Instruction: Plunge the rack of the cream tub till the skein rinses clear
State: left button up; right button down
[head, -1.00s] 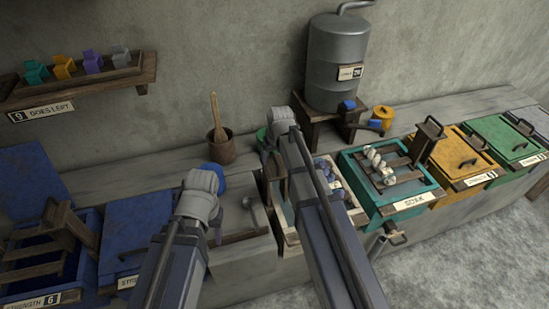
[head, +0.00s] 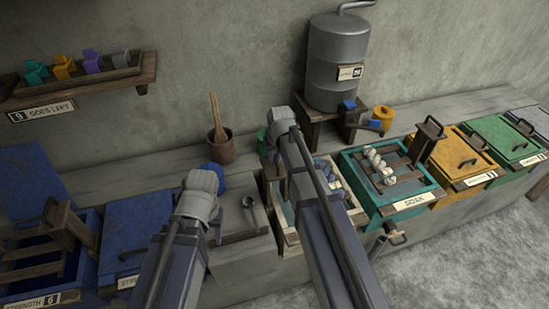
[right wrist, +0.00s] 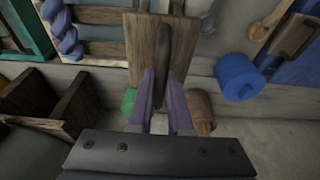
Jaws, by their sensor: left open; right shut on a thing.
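The cream tub (head: 291,241) is in the middle of the row in the head view, partly hidden by my right arm. A blue-and-white skein (head: 334,180) shows just right of that arm; in the right wrist view the twisted blue skein (right wrist: 64,30) is at the upper left. My right gripper (right wrist: 162,92) is shut on the dark upright handle of the wooden rack (right wrist: 148,45). In the head view this gripper (head: 279,124) is at the tub's back left. My left gripper (head: 203,183) is open, empty, over the grey section left of the tub. Its fingertips are hard to see.
The teal soak tub (head: 398,208) with a white skein stands right of the cream tub, then yellow and green lidded tubs. A brown pot (head: 221,148) and a metal drum (head: 337,65) stand behind.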

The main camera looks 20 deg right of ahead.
jog(key=shift+f, duration=0.1)
jog(key=s+b+x, duration=0.1)
jog(key=b+x, duration=0.5)
jog(key=s+b+x, duration=0.2)
jog(key=b+x, duration=0.3)
jog(key=b, duration=0.1)
jog(key=s+f+b+x, duration=0.1)
jog(key=b+x, duration=0.5)
jog(key=shift+s+f, duration=0.1)
jog(key=shift+f, duration=0.3)
jog(key=shift+r, duration=0.15)
dwell(0.9)
jog(key=w+p+v, duration=0.1)
jog(key=p+v, duration=0.4)
jog(key=w+p+v, duration=0.1)
jog(key=p+v, duration=0.4)
jog(key=w+r+p+v, duration=0.1)
jog(key=p+v, duration=0.4)
jog(key=shift+w+f, duration=0.1)
jog(key=shift+w, duration=0.3)
grip_release()
jog(key=shift+f, duration=0.1)
dwell(0.4)
